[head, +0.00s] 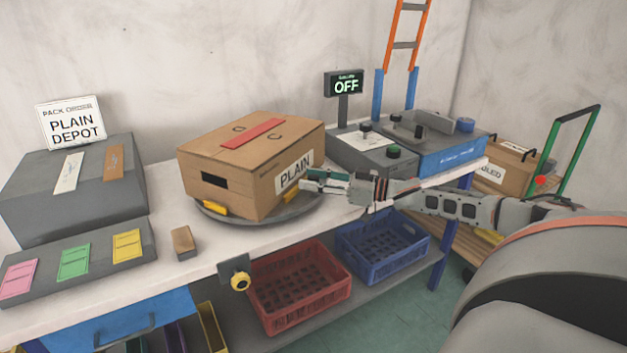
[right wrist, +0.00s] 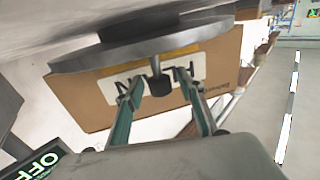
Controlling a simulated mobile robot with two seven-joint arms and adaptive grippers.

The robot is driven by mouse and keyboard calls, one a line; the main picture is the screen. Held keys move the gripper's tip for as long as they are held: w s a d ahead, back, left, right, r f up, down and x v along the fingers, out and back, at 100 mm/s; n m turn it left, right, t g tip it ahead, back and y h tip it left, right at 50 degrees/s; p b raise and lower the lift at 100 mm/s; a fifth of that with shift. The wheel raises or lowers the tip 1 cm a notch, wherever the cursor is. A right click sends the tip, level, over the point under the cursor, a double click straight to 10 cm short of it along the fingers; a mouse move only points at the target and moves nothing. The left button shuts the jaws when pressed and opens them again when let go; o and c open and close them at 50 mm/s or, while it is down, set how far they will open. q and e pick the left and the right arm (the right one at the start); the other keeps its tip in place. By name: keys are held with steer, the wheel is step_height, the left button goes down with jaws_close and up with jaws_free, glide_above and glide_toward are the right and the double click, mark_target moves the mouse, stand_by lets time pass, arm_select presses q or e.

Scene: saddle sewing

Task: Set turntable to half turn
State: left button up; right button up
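The turntable (head: 215,217) is a grey disc on the white bench. A cardboard box marked PLAIN (head: 235,185) sits on it, with yellow blocks at its base. In the right wrist view, which is upside down, the turntable rim (right wrist: 145,48) shows above the box (right wrist: 85,105). A short dark knob (right wrist: 159,86) shows by the rim. My right gripper (head: 312,183) is at the box's right side, near the PLAIN label. In its wrist view the gripper (right wrist: 160,92) is open, its fingers apart on either side of the knob; contact is unclear. My left gripper is out of view.
A display reading OFF (head: 344,84) stands behind a grey control box (head: 372,152). A small brown block (head: 184,243) lies front left of the turntable. Red (head: 300,290) and blue (head: 385,245) crates sit below the bench. A yellow-black knob (head: 240,281) juts from the front edge.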

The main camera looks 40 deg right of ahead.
steer(key=shift+s+d+f, duration=0.15)
steer(key=shift+s+d, duration=0.1)
steer(key=shift+s, duration=0.25)
steer(key=shift+v, duration=1.55)
steer(key=v, duration=0.7)
steer(key=shift+s+d, duration=0.2)
steer(key=shift+s, duration=0.15)
